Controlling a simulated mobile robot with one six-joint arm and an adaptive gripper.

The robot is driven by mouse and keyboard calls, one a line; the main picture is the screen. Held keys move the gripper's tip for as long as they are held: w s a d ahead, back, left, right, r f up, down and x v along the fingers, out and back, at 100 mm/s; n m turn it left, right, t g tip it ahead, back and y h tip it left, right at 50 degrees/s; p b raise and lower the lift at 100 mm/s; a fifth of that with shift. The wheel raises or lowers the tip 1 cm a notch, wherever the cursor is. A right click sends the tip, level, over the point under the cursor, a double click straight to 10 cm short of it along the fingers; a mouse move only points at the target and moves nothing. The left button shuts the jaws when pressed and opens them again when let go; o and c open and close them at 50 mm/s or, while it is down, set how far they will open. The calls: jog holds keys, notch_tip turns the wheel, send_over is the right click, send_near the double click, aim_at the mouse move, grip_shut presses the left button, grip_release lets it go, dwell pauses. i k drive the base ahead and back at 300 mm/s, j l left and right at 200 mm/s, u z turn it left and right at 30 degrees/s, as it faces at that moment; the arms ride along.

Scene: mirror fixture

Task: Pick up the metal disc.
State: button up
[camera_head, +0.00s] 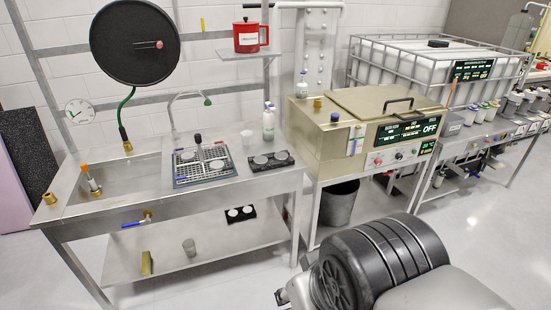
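Two round, light metal discs (260,159) (281,155) lie side by side on a black holder (262,168) on the steel bench top, right of the sink. A second black holder (248,217) with similar pale discs (233,213) lies on the lower shelf. I cannot tell which disc the task means. My arm fills the lower right of the view. A small grey and black part at its left edge may belong to my gripper, but its fingers cannot be made out. It is well apart from the discs.
A gridded tray (203,165) stands left of the upper holder, with bottles (268,122) and a clear cup (246,138) behind. A sink (110,180) is at left. A beige heated bath (330,150) stands right of the bench. The floor (220,285) in front is clear.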

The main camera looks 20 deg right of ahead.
aim_at(261, 161)
jog(key=i+l+z, duration=0.25)
jog(key=i, duration=0.8)
jog(key=i+z, duration=0.3)
jog(key=i, duration=0.8)
jog(key=j, duration=0.1)
